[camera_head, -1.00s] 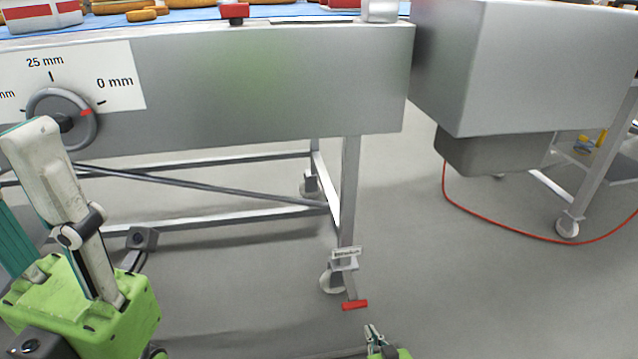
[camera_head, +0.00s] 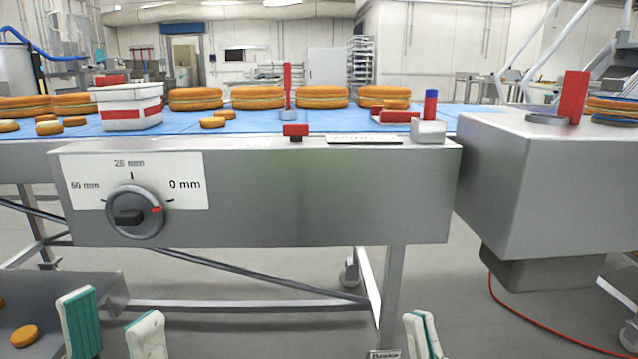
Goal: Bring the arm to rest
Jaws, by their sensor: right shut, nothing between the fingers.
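My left gripper (camera_head: 112,308) is at the lower left of the head view. Its two white and teal fingers stand wide apart, with nothing between them. My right gripper (camera_head: 422,322) is at the bottom, right of centre. Its fingers are together and hold nothing. Both grippers are low in the picture, below the grey machine front (camera_head: 310,195). Only the finger ends show; the arms are out of view.
A dial (camera_head: 136,212) on the machine front points near 0 mm. A blue belt (camera_head: 258,121) above carries filled rounds and a white-and-red tub (camera_head: 127,106). A grey box (camera_head: 545,185) stands at right. A brown round (camera_head: 25,336) lies on a lower grey surface at left.

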